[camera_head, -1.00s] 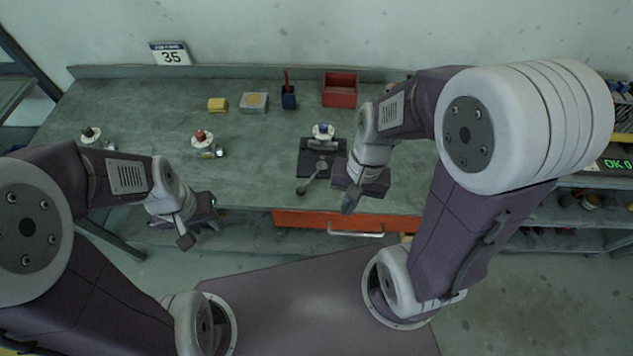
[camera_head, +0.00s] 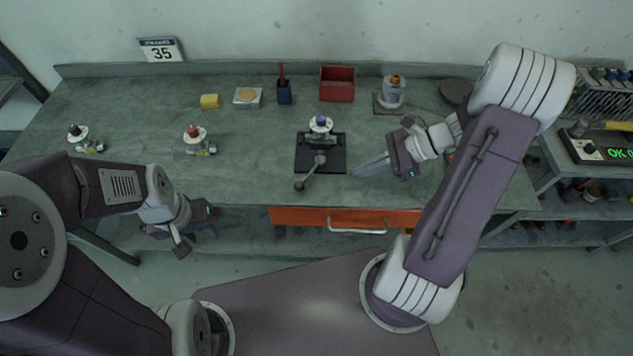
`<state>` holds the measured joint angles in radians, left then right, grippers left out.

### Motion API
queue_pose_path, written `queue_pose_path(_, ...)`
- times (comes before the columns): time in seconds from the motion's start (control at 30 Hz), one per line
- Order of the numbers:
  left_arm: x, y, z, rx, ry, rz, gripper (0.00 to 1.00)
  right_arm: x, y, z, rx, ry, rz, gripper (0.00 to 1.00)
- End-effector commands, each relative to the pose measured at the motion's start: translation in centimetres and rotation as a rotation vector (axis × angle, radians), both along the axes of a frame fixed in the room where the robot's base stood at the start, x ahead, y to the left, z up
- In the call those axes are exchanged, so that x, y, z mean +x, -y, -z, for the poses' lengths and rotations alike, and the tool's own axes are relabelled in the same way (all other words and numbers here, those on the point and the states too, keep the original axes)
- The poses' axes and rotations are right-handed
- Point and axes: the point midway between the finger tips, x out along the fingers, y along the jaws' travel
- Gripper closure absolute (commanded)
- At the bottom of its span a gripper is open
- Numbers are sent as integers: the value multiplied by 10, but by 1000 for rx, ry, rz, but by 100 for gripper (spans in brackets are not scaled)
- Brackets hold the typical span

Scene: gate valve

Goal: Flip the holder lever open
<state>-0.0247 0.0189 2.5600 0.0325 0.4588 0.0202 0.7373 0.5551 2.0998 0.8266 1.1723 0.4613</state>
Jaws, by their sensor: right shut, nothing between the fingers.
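The holder (camera_head: 335,158) is a dark plate fixture on the bench, right of centre. A valve with a blue top (camera_head: 320,124) sits in it. Its lever (camera_head: 309,173) has a round knob and points toward the front left, over the bench edge. My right gripper (camera_head: 356,175) is to the right of the holder, fingers shut and pointing left, apart from the lever and empty. My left gripper (camera_head: 181,251) hangs in front of the bench at the left, well away from the holder; its finger gap is not clear.
A yellow block (camera_head: 210,101), a tray with a round disc (camera_head: 247,97), a blue cup (camera_head: 284,94), a red bin (camera_head: 337,84) and an orange-topped fixture (camera_head: 393,93) stand behind. An orange drawer (camera_head: 300,217) is below.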

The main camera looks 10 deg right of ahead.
Motion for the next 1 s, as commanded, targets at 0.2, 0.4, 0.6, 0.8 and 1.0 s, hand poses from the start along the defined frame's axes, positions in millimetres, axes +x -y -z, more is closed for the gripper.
queue_pose_path(0.2,0,0,4,0,0,0,64,5,-24,21,3,-3,-5,100)
queue_pose_path(0.4,0,0,9,0,0,0,64,12,-58,50,2,-5,-6,100)
queue_pose_path(0.6,0,0,6,0,0,0,64,20,-90,59,-1,0,-7,100)
queue_pose_path(0.8,0,0,4,0,0,0,64,26,-110,56,-2,-1,-4,100)
queue_pose_path(1.0,0,0,4,0,0,0,64,27,-113,55,-1,0,-1,100)
